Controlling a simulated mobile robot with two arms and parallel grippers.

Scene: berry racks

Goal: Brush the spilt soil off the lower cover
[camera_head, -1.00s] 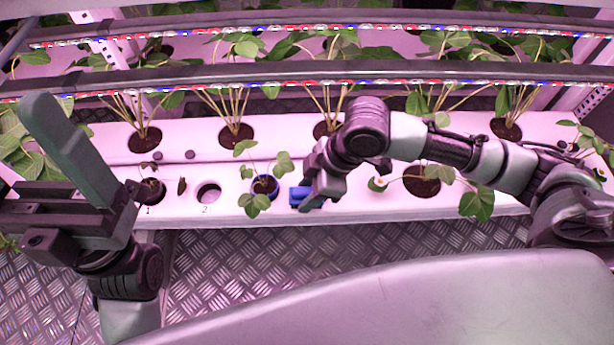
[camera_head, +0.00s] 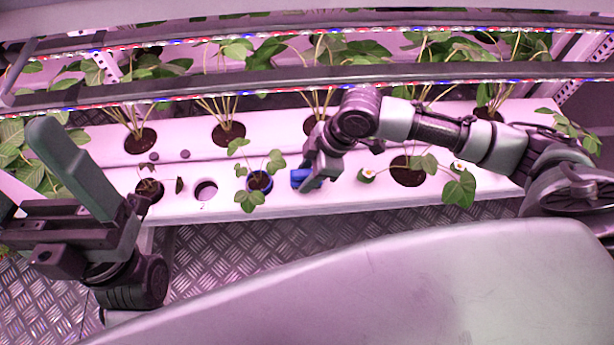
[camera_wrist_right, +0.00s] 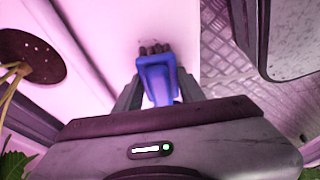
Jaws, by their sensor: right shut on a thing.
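My right gripper (camera_head: 314,180) is shut on a blue brush (camera_head: 301,178), low over the front white cover (camera_head: 330,197). In the right wrist view the brush (camera_wrist_right: 157,77) sits between the fingers, its dark bristles pointing at the white cover surface. I cannot tell whether the bristles touch it. Spilt soil is not clear; only faint specks show near the bristle tips. My left gripper (camera_head: 85,185) is at the left, away from the cover's middle, with one long finger upright; its opening is unclear.
A small plant in a blue pot (camera_head: 259,181) stands in the cover just left of the brush. Left of it are an empty hole (camera_head: 205,190) and a dark pot with a wilted plant (camera_head: 149,190). A flowering plant (camera_head: 458,188) is at the right. Light bars (camera_head: 250,88) cross above.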

